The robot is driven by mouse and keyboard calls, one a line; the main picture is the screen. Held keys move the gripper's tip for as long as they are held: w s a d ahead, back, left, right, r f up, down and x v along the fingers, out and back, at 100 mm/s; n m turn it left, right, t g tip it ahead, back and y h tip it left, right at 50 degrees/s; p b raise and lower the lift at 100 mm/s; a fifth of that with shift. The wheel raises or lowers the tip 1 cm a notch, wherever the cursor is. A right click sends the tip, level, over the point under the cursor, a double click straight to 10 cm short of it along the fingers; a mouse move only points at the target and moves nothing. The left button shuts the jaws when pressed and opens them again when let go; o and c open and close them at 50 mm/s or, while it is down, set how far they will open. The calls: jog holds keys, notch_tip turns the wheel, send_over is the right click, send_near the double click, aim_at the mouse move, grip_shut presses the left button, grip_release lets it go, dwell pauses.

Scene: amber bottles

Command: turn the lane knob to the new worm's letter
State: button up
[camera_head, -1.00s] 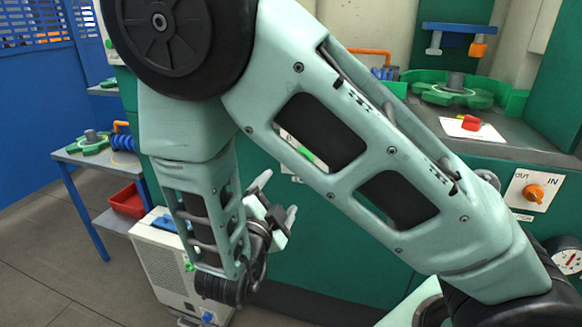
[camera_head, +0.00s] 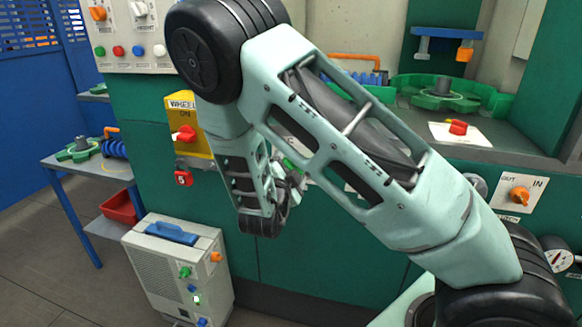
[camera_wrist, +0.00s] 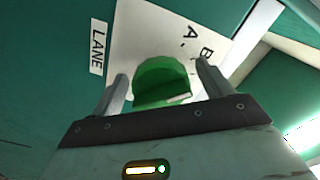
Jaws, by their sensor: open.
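The green lane knob (camera_wrist: 162,80) sits on a white plate (camera_wrist: 140,35) in the wrist view. The plate carries the letters A and B, and a separate LANE label (camera_wrist: 97,47) is beside it. My gripper (camera_wrist: 161,70) is open, with one finger on each side of the knob; I cannot tell whether they touch it. In the head view my gripper (camera_head: 295,178) is at the green cabinet front, largely hidden by my arm.
A yellow panel with a red switch (camera_head: 184,134) is left of my arm. A white box with a blue handle (camera_head: 180,265) stands on the floor below. A side table (camera_head: 85,166) holds a green gear and another blue worm (camera_head: 114,148). An IN/OUT knob (camera_head: 519,194) is at right.

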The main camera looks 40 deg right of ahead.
jog(key=c, duration=1)
jog(key=shift+n, duration=0.4)
jog(key=shift+s+d+f+n+p, duration=0.1)
jog(key=shift+n+p, duration=0.8)
jog(key=shift+n, duration=1.7)
jog(key=o, duration=1)
